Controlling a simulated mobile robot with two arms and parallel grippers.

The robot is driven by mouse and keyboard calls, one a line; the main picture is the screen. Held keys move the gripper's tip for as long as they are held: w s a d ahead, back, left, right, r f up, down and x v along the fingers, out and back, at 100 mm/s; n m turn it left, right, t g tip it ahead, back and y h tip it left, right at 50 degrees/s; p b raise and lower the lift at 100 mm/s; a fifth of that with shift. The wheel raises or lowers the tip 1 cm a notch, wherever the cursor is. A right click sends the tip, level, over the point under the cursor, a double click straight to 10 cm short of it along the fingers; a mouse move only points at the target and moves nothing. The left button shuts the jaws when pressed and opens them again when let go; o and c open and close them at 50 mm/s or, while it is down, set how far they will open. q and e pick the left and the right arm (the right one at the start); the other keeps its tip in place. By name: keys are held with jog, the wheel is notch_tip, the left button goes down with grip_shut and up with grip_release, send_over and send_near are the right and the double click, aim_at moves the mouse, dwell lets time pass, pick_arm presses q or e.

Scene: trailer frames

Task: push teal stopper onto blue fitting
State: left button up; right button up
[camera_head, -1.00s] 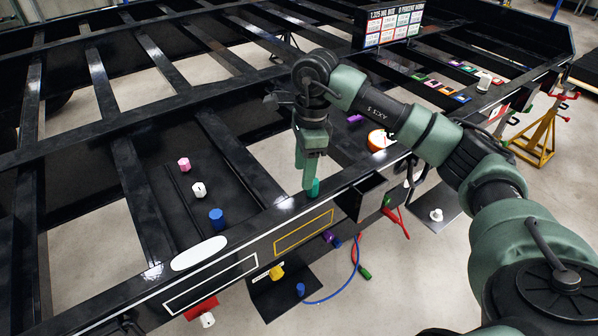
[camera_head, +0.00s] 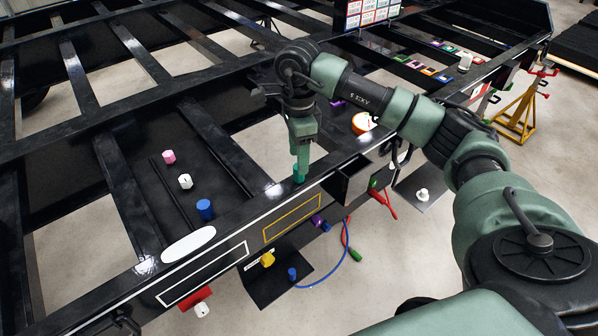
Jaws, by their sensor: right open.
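A small teal stopper (camera_head: 299,174) stands on the top of the black frame's front beam (camera_head: 262,203). My right gripper (camera_head: 300,163) points straight down just above it and is open. Its fingertips overlap the stopper's top in this view, so I cannot tell whether they touch it. A blue cylinder (camera_head: 205,210) sits on the dark panel to the left, behind the beam. Another small blue piece (camera_head: 292,274) is on a dark plate below the beam. I cannot tell which is the blue fitting. My left gripper is not in view.
White (camera_head: 185,181) and pink (camera_head: 168,157) knobs stand behind the blue cylinder. A blue hose (camera_head: 335,277) hangs below. A yellow stand (camera_head: 522,113) is at right.

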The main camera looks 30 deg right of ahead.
notch_tip(320, 180, down, 4)
jog(key=shift+s+d+r+p, duration=0.1)
jog(key=shift+s+d+p, duration=0.05)
jog(key=shift+p, duration=0.7)
jog(key=shift+f, duration=0.75)
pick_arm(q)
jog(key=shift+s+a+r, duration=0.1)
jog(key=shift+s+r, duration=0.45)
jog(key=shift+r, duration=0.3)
pick_arm(e)
jog(key=shift+c, duration=0.3)
grip_shut()
